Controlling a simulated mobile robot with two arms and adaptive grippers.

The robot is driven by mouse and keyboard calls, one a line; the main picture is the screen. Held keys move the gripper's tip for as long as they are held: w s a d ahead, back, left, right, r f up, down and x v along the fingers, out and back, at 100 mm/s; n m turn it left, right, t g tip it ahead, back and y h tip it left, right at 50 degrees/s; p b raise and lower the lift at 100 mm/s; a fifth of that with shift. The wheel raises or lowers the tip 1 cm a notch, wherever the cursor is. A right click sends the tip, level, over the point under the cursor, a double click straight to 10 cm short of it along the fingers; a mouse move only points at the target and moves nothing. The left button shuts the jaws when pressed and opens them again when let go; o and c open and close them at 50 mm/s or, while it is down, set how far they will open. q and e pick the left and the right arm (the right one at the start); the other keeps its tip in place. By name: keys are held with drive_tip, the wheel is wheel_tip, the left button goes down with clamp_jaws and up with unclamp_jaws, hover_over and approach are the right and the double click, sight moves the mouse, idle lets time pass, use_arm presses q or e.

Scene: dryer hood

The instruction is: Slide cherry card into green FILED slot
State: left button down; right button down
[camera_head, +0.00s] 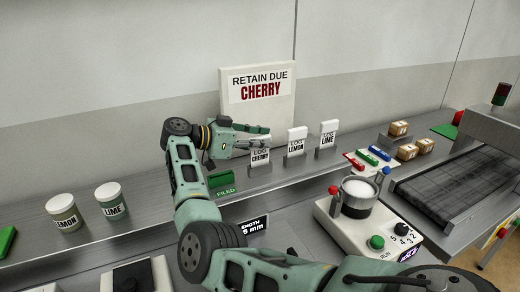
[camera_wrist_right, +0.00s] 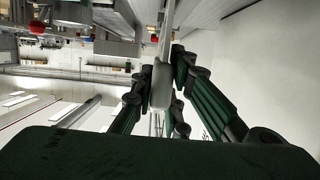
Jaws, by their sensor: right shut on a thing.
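The cherry card (camera_head: 260,155), white with a "LOG CHERRY" label, stands upright at a grey holder on the back shelf, left of the lemon card. My right gripper (camera_head: 262,137) comes from the left and is shut on its upper part, partly hiding it. The right wrist view shows a pale, edge-on piece (camera_wrist_right: 161,85) between the fingers. The green FILED slot (camera_head: 224,191) is on the shelf left of the card, below my wrist, partly hidden by my arm. My left gripper is in neither view.
The lemon card (camera_head: 296,142) and lime card (camera_head: 328,134) stand close on the right. A "RETAIN DUE CHERRY" board (camera_head: 258,88) is behind. Lemon (camera_head: 63,212) and lime (camera_head: 111,201) jars stand left. A white machine (camera_head: 350,205) and a conveyor (camera_head: 445,190) are right.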

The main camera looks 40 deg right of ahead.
drive_tip(key=shift+r, duration=0.45)
wheel_tip(320, 180, up, 3)
drive_tip(key=shift+s+d+r+b, duration=0.1)
drive_tip(key=shift+s+r+b, duration=0.1)
drive_tip(key=shift+b, duration=0.45)
drive_tip(key=s+d+r+b, duration=0.2)
drive_tip(key=s+d+r, duration=0.4)
drive_tip(key=s, duration=0.3)
drive_tip(key=shift+s+r, duration=0.3)
drive_tip(key=shift+r, duration=0.1)
drive_tip(key=shift+a, duration=0.1)
